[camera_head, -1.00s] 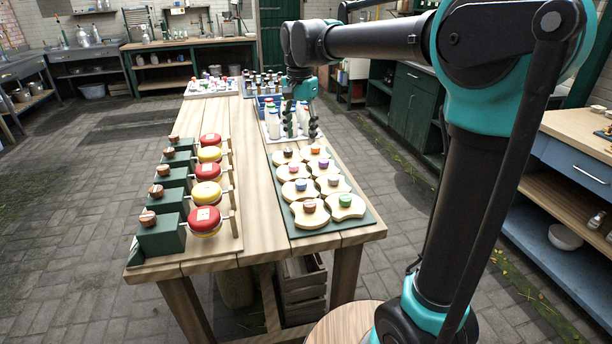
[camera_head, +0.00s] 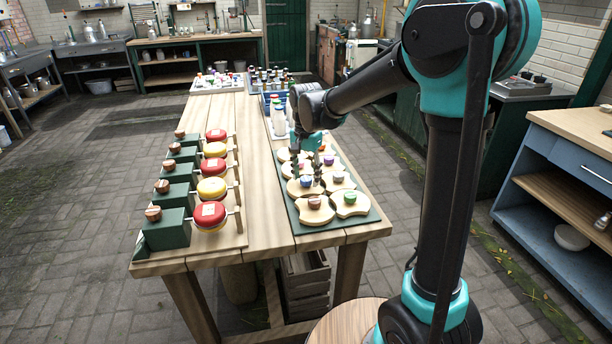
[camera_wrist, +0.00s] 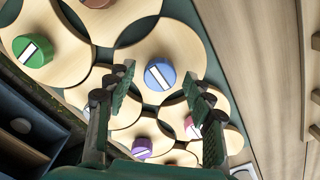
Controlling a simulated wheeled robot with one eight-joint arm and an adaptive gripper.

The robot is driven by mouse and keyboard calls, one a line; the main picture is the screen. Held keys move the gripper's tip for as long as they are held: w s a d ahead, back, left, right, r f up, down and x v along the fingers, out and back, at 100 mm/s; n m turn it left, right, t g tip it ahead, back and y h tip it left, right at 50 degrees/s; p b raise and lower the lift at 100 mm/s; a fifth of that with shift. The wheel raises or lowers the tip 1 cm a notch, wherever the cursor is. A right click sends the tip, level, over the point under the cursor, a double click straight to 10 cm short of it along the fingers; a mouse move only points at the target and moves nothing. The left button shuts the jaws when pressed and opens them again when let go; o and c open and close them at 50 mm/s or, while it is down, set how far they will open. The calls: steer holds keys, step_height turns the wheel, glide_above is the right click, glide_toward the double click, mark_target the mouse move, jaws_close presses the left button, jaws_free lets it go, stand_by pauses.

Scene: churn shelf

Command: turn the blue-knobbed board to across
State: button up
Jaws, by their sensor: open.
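The blue knob (camera_wrist: 160,74) carries a white bar that slants down to the right in the wrist view. It sits on a pale wooden board with scooped sides (camera_wrist: 172,40). In the head view the blue knob (camera_head: 306,181) is partly hidden by my fingers. My gripper (camera_head: 307,174) points down over this board, and its fingers are open. In the wrist view my gripper (camera_wrist: 157,80) has one finger on each side of the blue knob, apart from it. I cannot tell how far above the knob the fingertips are.
Neighbouring boards crowd close, with a green knob (camera_wrist: 33,50), a purple knob (camera_wrist: 142,148) and a brown knob (camera_head: 314,202). They share a dark green base (camera_head: 308,229). Red and yellow discs on green blocks (camera_head: 168,229) line the left. White bottles (camera_head: 278,120) stand behind. The table's middle strip is clear.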

steer(key=c, duration=1.2)
steer(key=shift+o, duration=0.2)
steer(key=shift+n, duration=0.3)
steer(key=n, duration=1.3)
steer(key=shift+n, duration=2.1)
